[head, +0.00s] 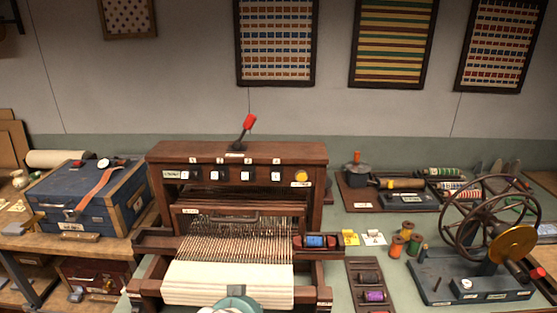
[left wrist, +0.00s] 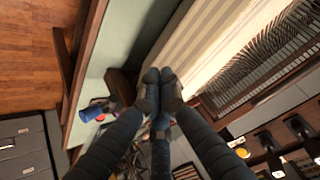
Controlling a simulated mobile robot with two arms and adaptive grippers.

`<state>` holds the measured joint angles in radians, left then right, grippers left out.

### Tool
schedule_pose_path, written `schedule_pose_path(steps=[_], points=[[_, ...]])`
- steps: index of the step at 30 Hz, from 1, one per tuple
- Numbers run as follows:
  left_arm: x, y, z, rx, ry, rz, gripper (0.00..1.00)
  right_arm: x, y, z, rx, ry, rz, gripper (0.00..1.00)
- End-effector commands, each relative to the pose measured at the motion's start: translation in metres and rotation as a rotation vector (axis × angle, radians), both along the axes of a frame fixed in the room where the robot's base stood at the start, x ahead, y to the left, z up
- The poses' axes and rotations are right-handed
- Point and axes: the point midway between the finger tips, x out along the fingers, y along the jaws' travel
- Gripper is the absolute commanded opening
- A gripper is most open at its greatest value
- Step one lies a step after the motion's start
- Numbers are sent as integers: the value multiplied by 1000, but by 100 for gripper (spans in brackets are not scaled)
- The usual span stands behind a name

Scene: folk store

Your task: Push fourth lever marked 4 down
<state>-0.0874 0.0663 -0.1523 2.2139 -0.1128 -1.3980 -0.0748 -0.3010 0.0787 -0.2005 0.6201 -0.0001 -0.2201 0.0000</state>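The loom (head: 235,151) stands mid-table in the head view, with a row of short dark levers under small number tags on its front rail. The fourth lever (head: 276,176) is at the right end of the row, left of a yellow round knob (head: 301,177). The tag numbers are too small to read surely. In the left wrist view, dark lever ends (left wrist: 267,140) and the yellow knob (left wrist: 242,152) show at lower right. My left gripper (left wrist: 159,80) has its dark fingertips together, empty, near the cream cloth (left wrist: 192,45) and apart from the levers. My right gripper is not in view.
A red-tipped handle (head: 249,122) rises from the loom's top. A blue case (head: 90,200) stands left. At right are spools (head: 397,246), a dark tray (head: 366,272) and a winding wheel (head: 490,218). A blue-and-red shuttle (head: 316,242) lies on the loom's right side.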

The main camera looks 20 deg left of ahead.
Motion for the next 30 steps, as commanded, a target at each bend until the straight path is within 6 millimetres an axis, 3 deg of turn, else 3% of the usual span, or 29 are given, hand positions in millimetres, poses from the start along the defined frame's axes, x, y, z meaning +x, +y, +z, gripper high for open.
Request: schedule_pose_path(steps=[1,5,8,9,12,16,18,21,26,30], points=[[21,0,20,10,-48,-1,0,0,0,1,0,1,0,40],[69,-1,76,38,-171,-7,0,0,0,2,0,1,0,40],[107,-2,133,67,-282,-9,0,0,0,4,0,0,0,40],[122,-3,160,80,-333,-9,0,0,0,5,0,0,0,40],[153,-4,228,113,-451,-8,0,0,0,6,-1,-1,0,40],[173,-5,292,148,-558,-5,0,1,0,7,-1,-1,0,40],[178,-6,310,157,-588,-3,0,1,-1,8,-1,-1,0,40],[183,-6,321,164,-604,-2,0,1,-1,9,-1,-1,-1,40],[201,-3,319,166,-603,-2,0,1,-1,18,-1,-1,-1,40],[228,0,314,166,-600,-3,0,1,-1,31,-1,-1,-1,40]])
